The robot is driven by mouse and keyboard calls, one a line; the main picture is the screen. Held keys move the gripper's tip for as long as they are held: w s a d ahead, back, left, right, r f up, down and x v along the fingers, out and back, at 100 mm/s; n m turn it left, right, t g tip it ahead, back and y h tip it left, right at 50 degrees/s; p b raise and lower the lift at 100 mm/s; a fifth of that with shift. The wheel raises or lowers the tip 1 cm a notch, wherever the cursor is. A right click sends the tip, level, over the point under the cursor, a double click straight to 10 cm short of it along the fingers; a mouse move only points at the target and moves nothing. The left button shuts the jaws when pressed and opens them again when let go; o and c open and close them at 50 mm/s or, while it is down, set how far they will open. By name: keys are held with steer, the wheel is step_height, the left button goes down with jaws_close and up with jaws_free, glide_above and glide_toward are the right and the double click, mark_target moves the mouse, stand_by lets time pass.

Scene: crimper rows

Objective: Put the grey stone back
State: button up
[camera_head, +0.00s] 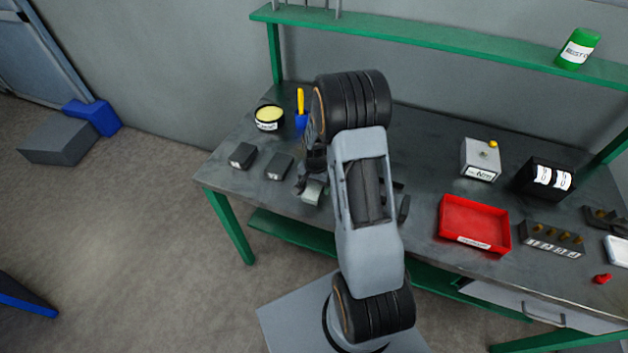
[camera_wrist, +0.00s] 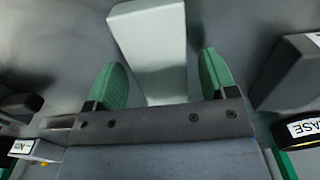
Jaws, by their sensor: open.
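A pale grey block, which looks like the grey stone (camera_head: 311,192), lies on the bench near its front edge, partly hidden by my gripper (camera_head: 313,183). In the wrist view the stone (camera_wrist: 150,45) is a long pale slab. It lies between the two green fingertips of my gripper (camera_wrist: 166,80), with visible gaps at both sides. The gripper is open. The near end of the stone is hidden behind the gripper body. I cannot tell how high the fingers are above the bench.
Two dark labelled blocks (camera_head: 242,155) (camera_head: 280,166) lie left of the stone. Behind them are a yellow-topped tin (camera_head: 269,117) and a blue holder (camera_head: 301,122). A red tray (camera_head: 474,224), a grey box (camera_head: 480,159) and a black box (camera_head: 546,178) stand to the right.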

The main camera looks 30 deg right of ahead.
step_height(320, 180, up, 12)
steer(key=f+b, duration=0.1)
steer(key=b, duration=0.1)
step_height(320, 180, up, 6)
steer(key=n+t, duration=0.1)
steer(key=n, duration=0.1)
glide_above(315, 186)
steer(key=s+a, duration=0.2)
steer(key=s+a+r+n+t, duration=0.1)
steer(key=s+a+r+n, duration=0.2)
steer(key=s, duration=0.4)
steer(key=s+a+r+n+t, duration=0.2)
steer(key=s+a+r+n, duration=0.2)
steer(key=s, duration=0.3)
steer(key=shift+a+t, duration=0.3)
steer(key=shift+a, duration=0.05)
steer(key=shift+d+r, duration=0.1)
steer(key=shift+d, duration=0.05)
